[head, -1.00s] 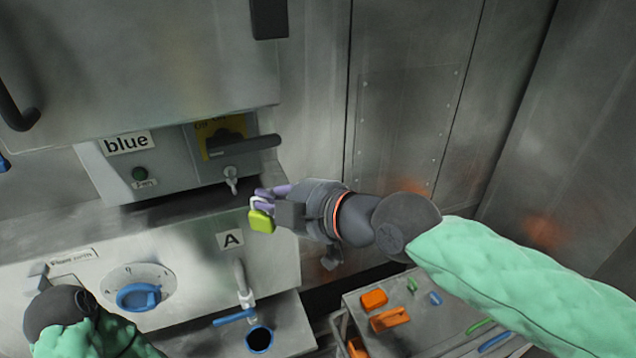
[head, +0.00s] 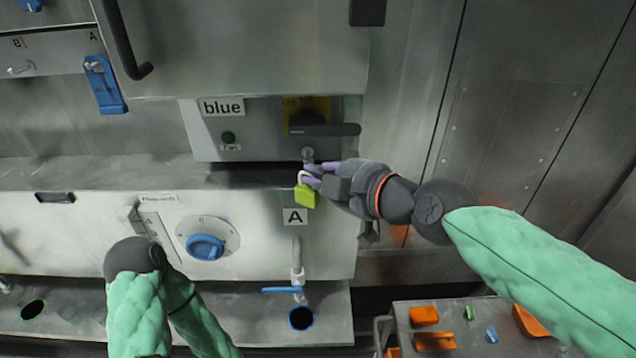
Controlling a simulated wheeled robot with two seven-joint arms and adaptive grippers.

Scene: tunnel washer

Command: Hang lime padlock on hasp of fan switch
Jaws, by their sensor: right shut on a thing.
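My right gripper (head: 318,175) is shut on the lime padlock (head: 305,195), whose body hangs below the fingertips with part of its pale shackle showing. The fan switch has a black handle (head: 330,130) on a yellow plate (head: 296,107), set in the grey panel labelled "blue". A small metal hasp (head: 308,152) sits below the handle. The fingertips and padlock are just under the hasp; whether they touch it I cannot tell. My left arm (head: 135,258) shows at the lower left, but its gripper is not visible.
A blue-handled valve (head: 284,290) and a blue dial (head: 206,247) are on the front below. A cart (head: 460,345) with orange, green and blue items stands at the lower right. The wall right of the switch is clear.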

